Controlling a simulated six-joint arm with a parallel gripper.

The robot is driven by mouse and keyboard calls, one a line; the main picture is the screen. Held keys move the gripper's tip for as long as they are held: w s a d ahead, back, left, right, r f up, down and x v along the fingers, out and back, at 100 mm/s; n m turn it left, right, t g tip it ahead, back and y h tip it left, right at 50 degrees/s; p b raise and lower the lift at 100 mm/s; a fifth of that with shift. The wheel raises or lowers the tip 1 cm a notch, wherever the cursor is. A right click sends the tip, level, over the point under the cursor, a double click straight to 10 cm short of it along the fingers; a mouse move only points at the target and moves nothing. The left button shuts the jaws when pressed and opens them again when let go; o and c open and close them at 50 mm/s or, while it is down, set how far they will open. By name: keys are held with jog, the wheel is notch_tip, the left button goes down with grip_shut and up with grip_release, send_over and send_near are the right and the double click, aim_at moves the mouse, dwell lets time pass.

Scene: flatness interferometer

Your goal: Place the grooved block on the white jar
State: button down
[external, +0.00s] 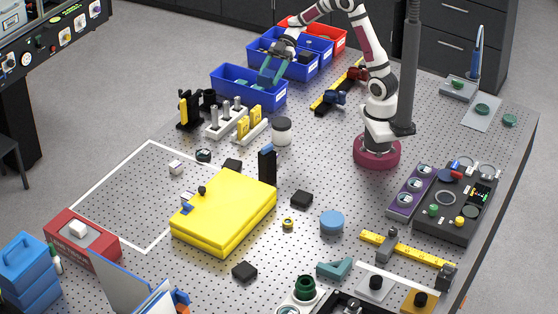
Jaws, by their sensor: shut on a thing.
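The white jar (282,133) stands upright on the perforated table, left of my arm's base, with a dark top. My gripper (272,73) is at the back, above the blue bins, and points down. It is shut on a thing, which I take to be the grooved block. Teal shapes show at the gripper's end, but the block's outline and groove are too small to make out. My gripper is up and to the left of the jar in the picture, and apart from it.
Blue bins (232,95) and a red bin (330,38) line the back edge. A white rack with yellow pieces (243,127) stands just left of the jar. A yellow case (224,215) and a black upright block (267,166) are nearer. A dark post (410,70) rises right of my arm.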

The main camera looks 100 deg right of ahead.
jog(key=s+d, duration=0.3)
jog(key=s, duration=0.5)
jog(key=s+d, duration=0.4)
jog(key=s, duration=0.4)
send_over(284, 121)
jog(key=shift+m, duration=0.3)
notch_tip(284, 121, down, 13)
jog(key=shift+r, duration=0.15)
notch_tip(284, 121, down, 3)
jog(key=shift+f, duration=0.5)
jog(key=shift+f, duration=0.15)
jog(key=shift+c, duration=0.8)
grip_release()
